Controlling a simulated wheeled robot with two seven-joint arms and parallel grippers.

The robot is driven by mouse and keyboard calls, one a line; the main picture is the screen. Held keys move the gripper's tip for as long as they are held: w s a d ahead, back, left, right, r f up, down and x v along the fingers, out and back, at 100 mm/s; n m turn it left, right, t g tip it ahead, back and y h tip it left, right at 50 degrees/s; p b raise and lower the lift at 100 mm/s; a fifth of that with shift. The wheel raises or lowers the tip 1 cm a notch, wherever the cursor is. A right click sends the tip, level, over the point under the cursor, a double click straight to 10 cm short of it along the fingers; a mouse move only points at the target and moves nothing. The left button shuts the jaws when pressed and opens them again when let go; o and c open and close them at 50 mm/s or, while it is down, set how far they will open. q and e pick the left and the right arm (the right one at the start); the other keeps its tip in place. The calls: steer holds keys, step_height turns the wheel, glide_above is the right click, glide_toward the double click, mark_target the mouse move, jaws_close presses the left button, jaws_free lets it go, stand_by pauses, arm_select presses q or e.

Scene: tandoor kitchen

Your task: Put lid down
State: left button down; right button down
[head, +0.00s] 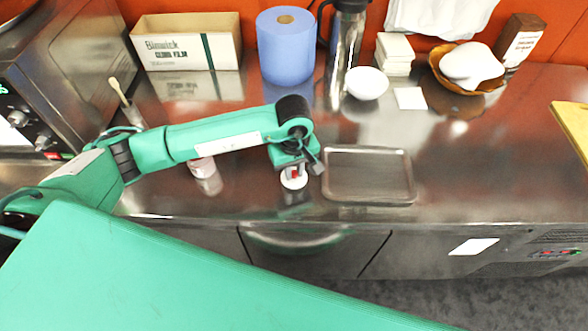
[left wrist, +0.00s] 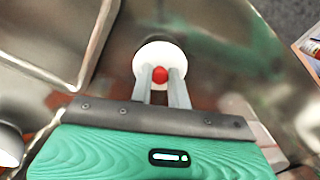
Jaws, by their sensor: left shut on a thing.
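The lid (head: 293,181) is a small white disc with a red knob, just left of the metal tray in the head view. It also shows in the left wrist view (left wrist: 160,52), flat side away from the camera. My left gripper (head: 294,170) points down over it, its two fingers closed on the red knob (left wrist: 159,74). The gripper partly hides the lid in the head view. I cannot tell whether the lid touches the counter (head: 250,200) or hangs just above it. My right gripper is not in view.
A shallow metal tray (head: 368,176) lies right of the lid. A small pale jar (head: 202,168) stands to the left, partly behind my arm. A blue paper roll (head: 286,47), a steel flask (head: 345,50) and a white bowl (head: 367,83) stand behind. The counter right of the tray is clear.

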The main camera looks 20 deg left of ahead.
arm_select(q)
steer(key=shift+f, duration=0.6)
steer(key=shift+f, duration=0.15)
steer(key=c, duration=1.3)
jaws_free()
steer(key=shift+c, duration=0.2)
